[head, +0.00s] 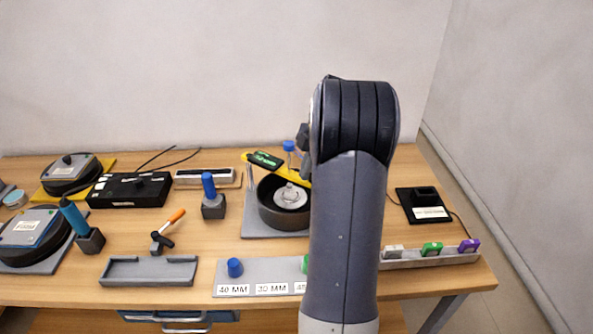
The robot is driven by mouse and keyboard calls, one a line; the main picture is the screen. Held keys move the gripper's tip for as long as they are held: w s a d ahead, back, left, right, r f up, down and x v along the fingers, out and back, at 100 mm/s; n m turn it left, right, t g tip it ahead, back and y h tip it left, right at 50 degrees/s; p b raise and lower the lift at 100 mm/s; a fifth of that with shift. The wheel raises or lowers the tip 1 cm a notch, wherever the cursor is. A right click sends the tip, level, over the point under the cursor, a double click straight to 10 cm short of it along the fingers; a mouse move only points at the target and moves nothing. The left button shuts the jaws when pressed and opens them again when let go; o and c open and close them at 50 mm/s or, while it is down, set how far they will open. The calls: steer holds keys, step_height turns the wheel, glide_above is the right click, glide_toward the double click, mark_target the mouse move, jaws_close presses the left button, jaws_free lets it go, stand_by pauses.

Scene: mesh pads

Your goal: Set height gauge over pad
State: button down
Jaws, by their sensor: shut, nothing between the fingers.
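The height gauge appears to be the yellow bar (303,179) with a green-lit display (266,160), lying across the top of a round dark dish (268,213). Its right end is hidden behind my arm. A pale round piece with a small knob (290,196) sits inside the dish, under the bar; I cannot tell whether it is the pad. The dish stands on a grey plate (249,225) with thin upright posts. My gripper is hidden behind my own arm, which covers the right side of the dish.
Blue (235,267) and partly hidden green pegs stand on a label board (250,278). A grey tray (150,271), an orange-handled tool (168,231) and a blue-handled block (213,204) are left. A rack (440,257) with coloured blocks and a black device (422,204) are right.

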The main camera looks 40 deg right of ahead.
steer(key=shift+w+d, duration=0.15)
steer(key=shift+d, duration=0.4)
steer(key=shift+r, duration=0.1)
steer(key=shift+w+d+r, duration=0.1)
steer(key=shift+d+r, duration=0.05)
steer(key=shift+r, duration=0.1)
steer(key=v, duration=0.9)
steer(key=shift+r, duration=0.55)
steer(key=shift+x, duration=4.85)
